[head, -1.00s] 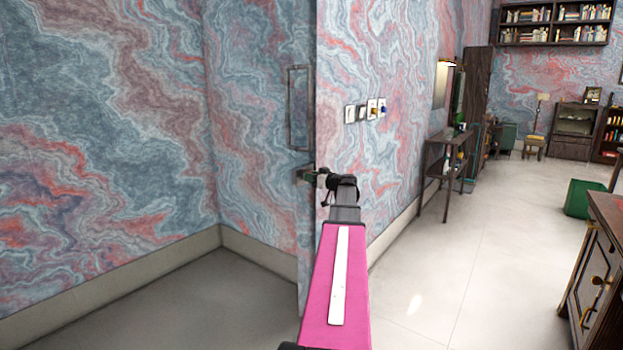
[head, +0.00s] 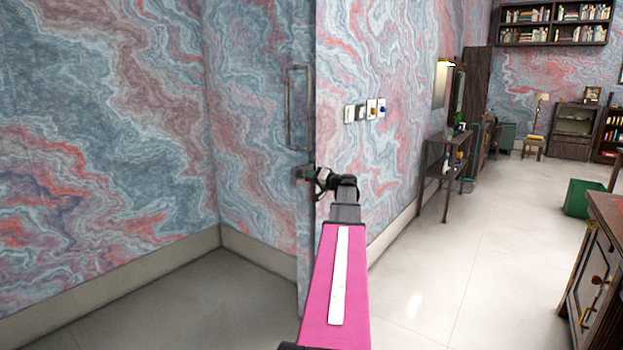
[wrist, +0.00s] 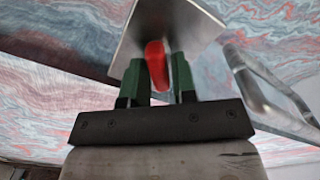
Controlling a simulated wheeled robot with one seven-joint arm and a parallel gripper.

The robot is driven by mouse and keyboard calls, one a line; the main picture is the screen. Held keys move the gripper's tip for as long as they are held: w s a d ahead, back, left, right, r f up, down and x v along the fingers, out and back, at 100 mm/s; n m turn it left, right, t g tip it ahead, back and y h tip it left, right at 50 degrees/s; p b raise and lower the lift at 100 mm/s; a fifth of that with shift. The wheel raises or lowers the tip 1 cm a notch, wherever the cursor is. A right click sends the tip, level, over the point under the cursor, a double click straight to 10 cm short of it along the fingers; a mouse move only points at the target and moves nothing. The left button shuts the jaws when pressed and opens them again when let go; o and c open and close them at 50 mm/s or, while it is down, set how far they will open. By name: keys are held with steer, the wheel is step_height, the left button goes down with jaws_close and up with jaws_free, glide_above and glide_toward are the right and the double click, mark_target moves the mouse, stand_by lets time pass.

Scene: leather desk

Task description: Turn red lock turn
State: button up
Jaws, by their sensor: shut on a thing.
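The red lock turn (wrist: 156,62) shows in the wrist view as a red knob in front of a grey metal plate (wrist: 196,22). My gripper (wrist: 160,75) has its two green fingers on either side of the knob and is shut on it. In the head view my gripper (head: 311,174) is at the edge of the patterned door panel, at the small dark lock plate (head: 300,174) below the long handle. The knob itself is too small and covered to make out in the head view.
The long metal handle (head: 289,108) is just above the lock and shows close to the right of my fingers in the wrist view (wrist: 268,92). Several wall switches (head: 362,112) are to the right. A narrow side table (head: 445,150) stands along the wall; the floor (head: 440,270) is clear.

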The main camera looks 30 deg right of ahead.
steer(key=m, duration=0.4)
steer(key=shift+d+f+m, duration=0.1)
steer(key=shift+m, duration=1.8)
steer(key=o, duration=0.9)
steer(key=v, duration=1)
steer(key=shift+s+d+f, duration=0.15)
steer(key=shift+s, duration=0.2)
